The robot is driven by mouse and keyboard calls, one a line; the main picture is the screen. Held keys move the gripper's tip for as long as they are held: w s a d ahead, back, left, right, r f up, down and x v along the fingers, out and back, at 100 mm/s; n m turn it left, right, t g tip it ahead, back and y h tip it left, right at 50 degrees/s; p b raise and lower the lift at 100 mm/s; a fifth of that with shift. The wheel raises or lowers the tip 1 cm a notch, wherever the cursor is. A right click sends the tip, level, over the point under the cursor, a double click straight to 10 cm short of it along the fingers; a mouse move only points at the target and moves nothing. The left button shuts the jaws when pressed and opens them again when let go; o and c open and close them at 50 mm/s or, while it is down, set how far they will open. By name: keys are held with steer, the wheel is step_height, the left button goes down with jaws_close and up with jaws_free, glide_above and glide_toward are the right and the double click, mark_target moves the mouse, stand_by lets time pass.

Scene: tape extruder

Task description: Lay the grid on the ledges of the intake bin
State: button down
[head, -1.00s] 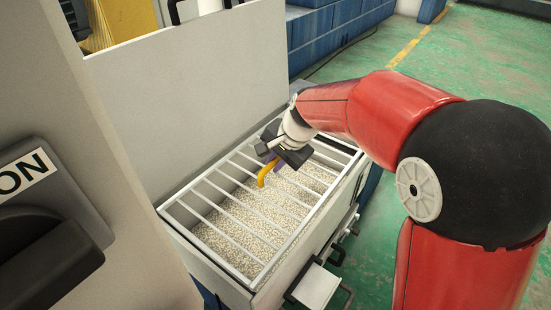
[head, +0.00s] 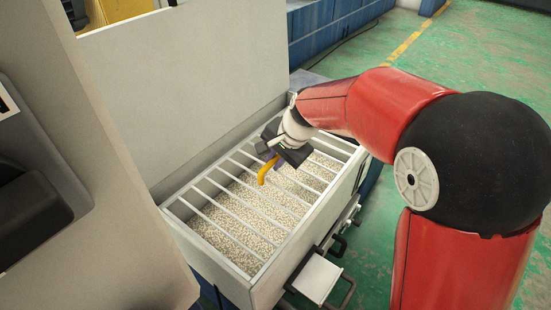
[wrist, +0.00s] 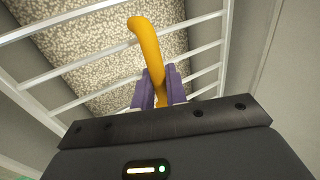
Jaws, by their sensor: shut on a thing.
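The grid (head: 248,206) is a white frame with several parallel bars. In the head view it lies nearly level across the mouth of the intake bin (head: 296,247), inside the rim. Pale pellets show between the bars. My gripper (head: 280,158) is over the far half of the grid, shut on a curved yellow handle (head: 267,171). In the wrist view, the purple fingers (wrist: 160,88) close around this handle (wrist: 147,42), with bars (wrist: 195,22) and pellets behind it. The ledges are hidden, so I cannot tell whether every edge of the grid touches them.
A tall grey panel (head: 185,85) rises behind the bin at the left. A small white plate with black handles (head: 316,279) sits low at the bin's front right. A grey housing (head: 85,215) fills the left foreground. Green floor (head: 455,75) is clear at the right.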

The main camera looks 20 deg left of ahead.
steer(key=shift+f, duration=0.2)
steer(key=c, duration=1.3)
jaws_free()
steer(key=shift+c, duration=0.2)
steer(key=shift+f, duration=0.15)
steer(key=shift+s, duration=0.1)
